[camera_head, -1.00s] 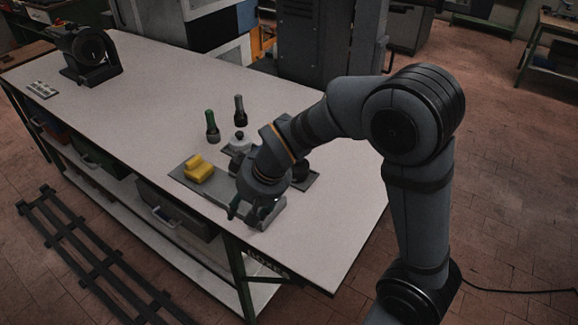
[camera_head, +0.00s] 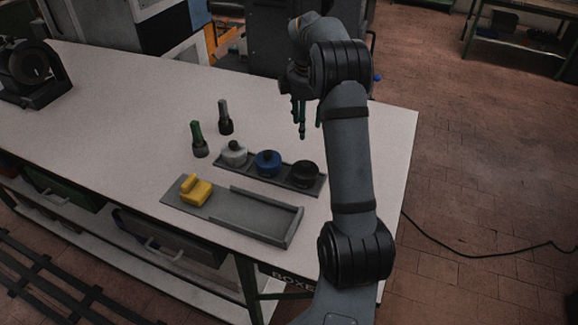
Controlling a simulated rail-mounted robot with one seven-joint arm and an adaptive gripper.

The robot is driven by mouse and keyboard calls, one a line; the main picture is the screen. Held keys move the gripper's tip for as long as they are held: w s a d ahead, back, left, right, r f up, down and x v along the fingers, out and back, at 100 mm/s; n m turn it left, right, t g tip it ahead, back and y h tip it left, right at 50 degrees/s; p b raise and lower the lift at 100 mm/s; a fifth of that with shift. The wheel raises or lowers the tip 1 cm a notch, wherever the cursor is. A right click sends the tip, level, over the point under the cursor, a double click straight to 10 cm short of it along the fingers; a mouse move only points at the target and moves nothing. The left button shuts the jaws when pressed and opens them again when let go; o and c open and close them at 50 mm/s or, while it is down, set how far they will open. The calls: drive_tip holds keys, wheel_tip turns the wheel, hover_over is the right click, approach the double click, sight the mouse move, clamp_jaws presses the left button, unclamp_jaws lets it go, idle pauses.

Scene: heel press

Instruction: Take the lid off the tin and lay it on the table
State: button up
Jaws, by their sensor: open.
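Three round tins stand in a row in a dark grey rack (camera_head: 286,186). The left one is a pale grey tin (camera_head: 234,155) with a knob on top. The middle one is a blue tin (camera_head: 268,166) with a dark knob. The right one is a black tin (camera_head: 305,175). I cannot tell which of them the task means, and each appears covered. My gripper (camera_head: 307,124) is open, its fingers pointing down, above and behind the rack at the far side. It appears empty.
A grey tray (camera_head: 246,212) with a bare channel lies in front of the rack, a yellow block (camera_head: 196,192) at its left end. Two dark upright tools, one green-handled (camera_head: 198,140) and one grey-handled (camera_head: 225,118), stand behind left.

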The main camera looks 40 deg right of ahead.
drive_tip(key=s+a+n+g+y, duration=0.1)
drive_tip(key=s+a+n, duration=0.25)
drive_tip(key=n, duration=0.45)
hover_over(305, 163)
wheel_tip(305, 163, down, 5)
drive_tip(key=shift+a+r, duration=0.15)
drive_tip(key=shift+r, duration=0.05)
drive_tip(key=shift+f+p, duration=0.7)
drive_tip(key=shift+f, duration=2.4)
drive_tip(key=shift+c, duration=1.4)
drive_tip(key=c, duration=0.6)
